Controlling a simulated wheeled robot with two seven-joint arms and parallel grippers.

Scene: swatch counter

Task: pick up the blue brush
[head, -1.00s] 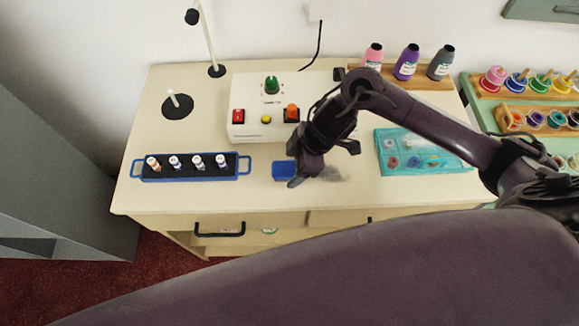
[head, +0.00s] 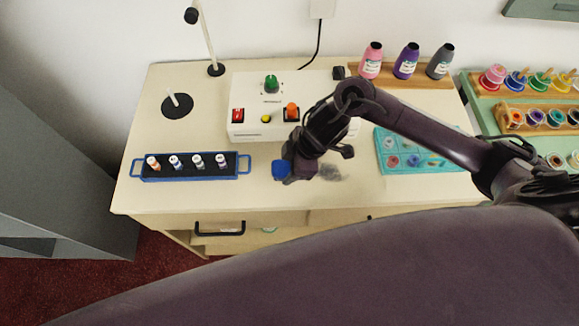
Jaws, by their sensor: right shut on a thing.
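The blue brush (head: 281,169) shows as a small blue block near the front middle of the counter. My right gripper (head: 287,172) comes down from the right and is shut on it. The gripper hides the brush's right side, and I cannot tell whether the brush still touches the counter. My left gripper is out of view.
A blue-handled black tray (head: 243,176) with several small bottles lies to the left. A white control box (head: 249,92) with a green knob stands behind. A teal palette (head: 393,172) lies to the right. The front counter edge is clear.

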